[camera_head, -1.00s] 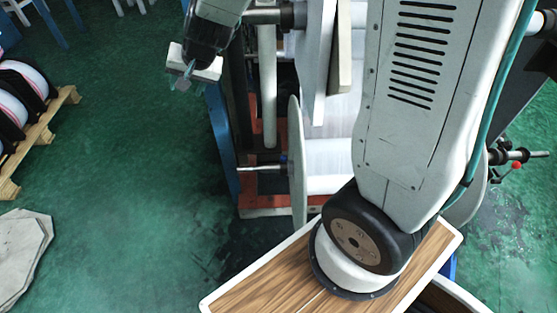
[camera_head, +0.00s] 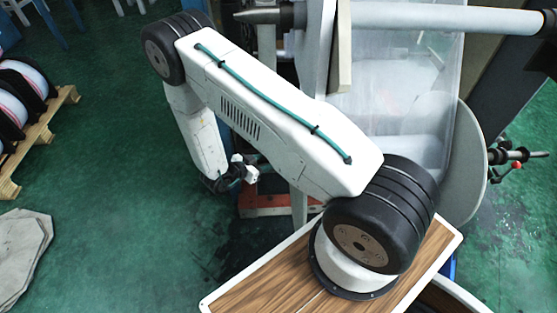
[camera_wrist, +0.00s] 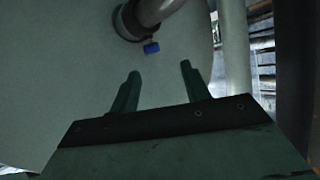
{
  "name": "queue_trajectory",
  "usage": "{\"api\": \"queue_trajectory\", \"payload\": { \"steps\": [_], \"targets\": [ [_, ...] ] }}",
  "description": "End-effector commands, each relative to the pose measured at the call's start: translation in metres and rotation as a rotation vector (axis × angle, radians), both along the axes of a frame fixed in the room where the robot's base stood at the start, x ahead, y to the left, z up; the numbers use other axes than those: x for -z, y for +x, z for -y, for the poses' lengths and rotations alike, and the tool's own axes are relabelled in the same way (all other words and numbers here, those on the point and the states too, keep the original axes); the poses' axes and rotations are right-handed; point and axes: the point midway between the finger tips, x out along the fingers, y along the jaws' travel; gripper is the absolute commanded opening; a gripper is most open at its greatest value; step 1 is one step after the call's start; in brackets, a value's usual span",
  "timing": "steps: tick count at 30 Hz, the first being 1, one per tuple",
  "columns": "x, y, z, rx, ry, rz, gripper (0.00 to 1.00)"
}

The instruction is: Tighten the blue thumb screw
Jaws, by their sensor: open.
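The blue thumb screw (camera_wrist: 152,48) shows in the wrist view as a small blue block at the edge of a dark collar on a grey shaft, in front of a large pale disc. My gripper (camera_wrist: 158,75) is open in the wrist view, with two dark green fingers apart and nothing between them. The screw lies beyond the fingertips, slightly left of the middle of the gap, and does not touch them. In the head view the screw does not show, and my gripper's fingers are hidden behind my arm.
The film machine (camera_head: 400,95) stands close by, with a steel roller (camera_head: 420,18) across the top and a round disc (camera_head: 468,165) at its right. A red-tipped handle (camera_head: 516,165) sticks out there. A pallet with rolls (camera_head: 35,140) stands far left.

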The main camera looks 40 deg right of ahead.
Motion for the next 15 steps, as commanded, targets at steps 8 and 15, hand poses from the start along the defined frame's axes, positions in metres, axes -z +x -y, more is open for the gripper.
{"api": "queue_trajectory", "payload": {
  "steps": [8,15],
  "targets": [
    [0.014,-0.011,0.023,0.026,-0.049,-0.016,0.47],
    [0.028,-0.006,0.058,0.024,-0.047,-0.016,0.47]
  ]
}}
